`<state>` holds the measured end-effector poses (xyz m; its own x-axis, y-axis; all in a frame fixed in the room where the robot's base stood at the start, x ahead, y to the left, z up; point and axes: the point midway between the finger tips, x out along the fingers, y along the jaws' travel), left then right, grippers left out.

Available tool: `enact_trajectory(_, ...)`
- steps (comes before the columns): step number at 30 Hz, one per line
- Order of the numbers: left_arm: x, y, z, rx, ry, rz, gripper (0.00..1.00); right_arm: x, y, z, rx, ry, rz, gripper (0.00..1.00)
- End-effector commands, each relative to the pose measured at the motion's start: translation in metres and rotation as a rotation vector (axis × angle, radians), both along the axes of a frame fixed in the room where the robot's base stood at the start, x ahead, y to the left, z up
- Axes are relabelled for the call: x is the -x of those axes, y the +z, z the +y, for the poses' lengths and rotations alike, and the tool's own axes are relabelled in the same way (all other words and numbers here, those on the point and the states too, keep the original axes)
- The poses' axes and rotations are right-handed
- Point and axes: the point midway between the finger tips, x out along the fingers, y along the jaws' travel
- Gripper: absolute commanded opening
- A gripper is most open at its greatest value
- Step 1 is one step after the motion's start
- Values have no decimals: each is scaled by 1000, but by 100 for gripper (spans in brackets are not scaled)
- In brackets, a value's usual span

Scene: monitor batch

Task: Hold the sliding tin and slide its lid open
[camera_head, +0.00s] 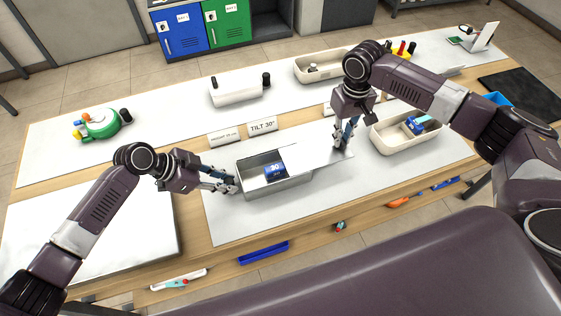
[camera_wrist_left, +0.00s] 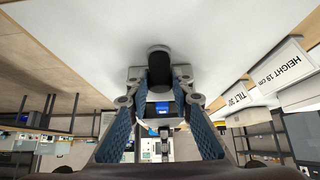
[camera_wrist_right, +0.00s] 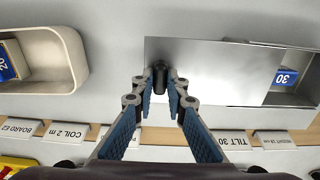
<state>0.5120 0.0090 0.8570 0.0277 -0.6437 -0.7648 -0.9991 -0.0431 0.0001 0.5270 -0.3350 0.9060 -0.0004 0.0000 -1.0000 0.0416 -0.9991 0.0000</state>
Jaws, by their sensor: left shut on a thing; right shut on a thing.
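The sliding tin (camera_head: 290,190) is a grey metal box on the white mat. Its flat silver lid (camera_head: 315,157) is slid to the right and sticks out past the tin's right end. The left part of the tin is uncovered, showing a blue block (camera_head: 274,170) marked 30 inside. My left gripper (camera_head: 236,187) is shut at the tin's left end. My right gripper (camera_head: 342,150) is shut at the lid's outer right end. In the right wrist view, the lid (camera_wrist_right: 215,85) stretches right from my fingertips (camera_wrist_right: 160,85) towards the blue block (camera_wrist_right: 285,78). The exact grip points are partly hidden.
A cream tray (camera_head: 385,143) with a blue item stands just right of my right gripper. Label cards reading TILT 30° (camera_head: 262,126) and HEIGHT 19 cm (camera_head: 224,138) stand behind the tin. The mat in front of the tin is clear.

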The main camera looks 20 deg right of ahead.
Motion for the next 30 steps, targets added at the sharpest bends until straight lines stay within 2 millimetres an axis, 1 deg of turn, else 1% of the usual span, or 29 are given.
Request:
enact_trajectory(1,0,-2,2,-5,2,1,0,0,0,-4,4,-2,0,0)
enact_trajectory(3,0,-2,2,-6,2,1,0,0,0,-6,4,-2,0,0)
enact_trajectory(17,0,-2,2,-5,2,2,0,0,0,-7,3,-2,0,0)
enact_trajectory(30,0,-2,2,-5,2,2,0,-1,0,-13,4,-3,0,0)
